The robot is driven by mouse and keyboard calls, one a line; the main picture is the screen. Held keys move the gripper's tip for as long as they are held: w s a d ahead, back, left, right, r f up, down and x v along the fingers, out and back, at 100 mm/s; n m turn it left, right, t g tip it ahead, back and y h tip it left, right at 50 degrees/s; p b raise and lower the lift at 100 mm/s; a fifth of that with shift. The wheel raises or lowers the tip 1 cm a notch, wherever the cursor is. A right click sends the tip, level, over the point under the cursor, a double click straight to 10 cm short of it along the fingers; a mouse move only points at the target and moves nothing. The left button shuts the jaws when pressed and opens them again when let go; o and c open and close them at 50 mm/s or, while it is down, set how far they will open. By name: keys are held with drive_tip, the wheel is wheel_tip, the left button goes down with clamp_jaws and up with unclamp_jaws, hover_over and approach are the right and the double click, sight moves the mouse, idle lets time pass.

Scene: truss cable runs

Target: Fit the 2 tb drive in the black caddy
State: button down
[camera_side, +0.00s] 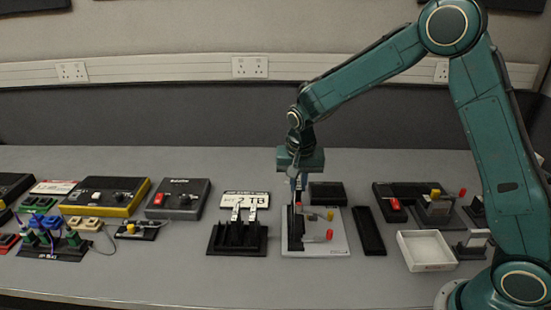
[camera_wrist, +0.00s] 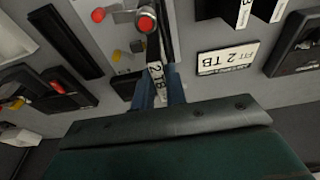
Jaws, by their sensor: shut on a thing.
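My gripper (camera_side: 297,187) points straight down over the light grey plate (camera_side: 338,246). In the wrist view its blue fingers (camera_wrist: 160,90) are shut on a narrow drive (camera_wrist: 156,73) whose white label reads 2 TB. A black upright caddy (camera_side: 295,232) stands on the plate's left side, below my gripper. It also shows in the wrist view (camera_wrist: 166,35), just beyond the drive. I cannot tell whether the drive has entered the caddy. Red and yellow knobs (camera_side: 326,235) lie at the plate's right.
A black rack (camera_side: 237,243) with white-labelled drives stands left of the plate, with a 2 TB sign (camera_side: 245,200) behind it. A black box (camera_side: 327,194) is behind the plate. A black bar (camera_side: 369,231) and white tray (camera_side: 427,251) are at right. The front table strip is clear.

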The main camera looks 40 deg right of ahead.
sight(297, 197)
drive_tip(key=shift+f, duration=2.55)
idle(1.2)
drive_tip(key=c, duration=1)
unclamp_jaws()
drive_tip(key=shift+c, duration=0.2)
drive_tip(key=shift+r, duration=0.15)
drive_tip(key=shift+r, duration=3.65)
